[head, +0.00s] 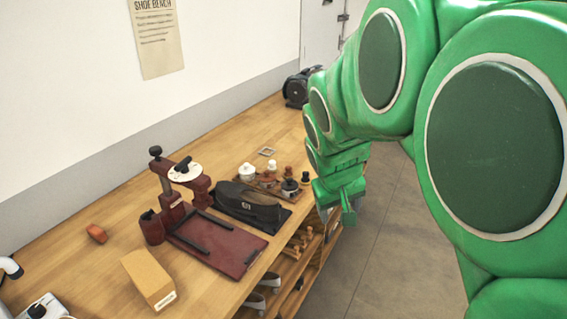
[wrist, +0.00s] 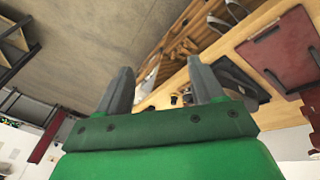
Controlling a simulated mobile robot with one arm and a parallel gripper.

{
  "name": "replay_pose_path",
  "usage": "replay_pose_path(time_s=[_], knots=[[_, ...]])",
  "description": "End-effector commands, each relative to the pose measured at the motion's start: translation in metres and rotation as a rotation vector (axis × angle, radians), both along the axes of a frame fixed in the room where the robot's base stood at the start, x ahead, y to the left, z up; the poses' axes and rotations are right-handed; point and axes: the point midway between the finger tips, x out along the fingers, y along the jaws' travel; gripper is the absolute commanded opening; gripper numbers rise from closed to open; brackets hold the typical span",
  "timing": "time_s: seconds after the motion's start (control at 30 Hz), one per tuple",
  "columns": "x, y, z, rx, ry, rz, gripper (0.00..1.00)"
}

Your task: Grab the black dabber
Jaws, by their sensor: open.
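Several small bottles and pots stand on a wooden tray (head: 268,186) on the bench. A small dark item with a black top (head: 305,178) stands at its right end and looks like the black dabber. A squat black pot (head: 290,188) stands close to it, so I cannot be sure which is the dabber. My gripper (head: 347,218) is open and empty, right of the tray, beyond the bench's front edge. In the wrist view my gripper (wrist: 160,65) shows two grey fingers spread apart. Small dark items (wrist: 174,98) appear between and beyond them, too small to tell apart.
A black case (head: 247,205) sits just left of the tray. A dark red press (head: 215,240), a tan block (head: 148,278) and an orange-brown piece (head: 97,233) are further left. Shelves with wooden shoe forms (head: 300,240) lie below. Floor (head: 385,230) is clear at right.

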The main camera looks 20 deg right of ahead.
Motion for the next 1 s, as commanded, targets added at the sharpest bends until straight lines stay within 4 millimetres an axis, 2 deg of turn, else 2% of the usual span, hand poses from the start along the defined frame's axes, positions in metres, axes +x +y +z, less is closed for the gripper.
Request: replay_pose_path(time_s=[0.03, 0.2, 0.5, 0.77, 1.0], knots=[[0.017, -0.011, -0.002, -0.018, -0.025, -0.004, 0.67], [0.075, -0.046, -0.001, -0.082, -0.138, 0.004, 0.67], [0.169, -0.098, -0.004, -0.158, -0.325, 0.056, 0.67], [0.242, -0.129, -0.016, -0.179, -0.472, 0.140, 0.67], [0.297, -0.146, -0.039, -0.154, -0.587, 0.240, 0.67]])
